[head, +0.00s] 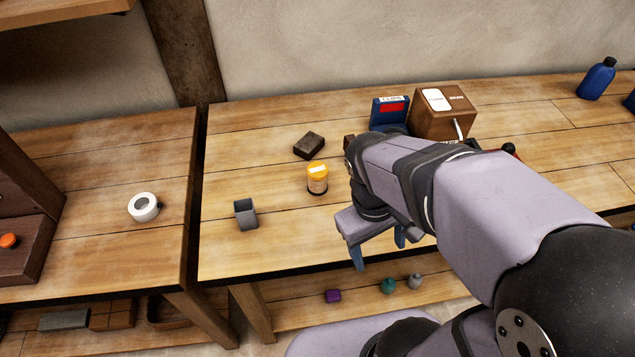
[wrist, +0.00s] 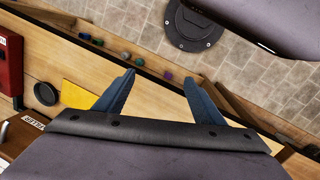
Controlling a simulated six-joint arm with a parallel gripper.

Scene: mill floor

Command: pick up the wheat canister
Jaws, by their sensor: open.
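A small canister (head: 317,179) with a yellow-orange top, a pale label and an amber lower body stands upright on the workbench in the head view. It looks like the wheat canister, but I cannot read its label. My gripper (head: 378,248) is to its right and nearer the bench's front edge, apart from it, with blue fingers spread and nothing between them. The open fingers (wrist: 160,77) also show in the wrist view, over the bench edge and floor. A flat yellow shape (wrist: 79,94) lies beside the left finger there; I cannot tell what it is.
A blue box (head: 389,112) and a wooden box (head: 441,112) stand behind my arm.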

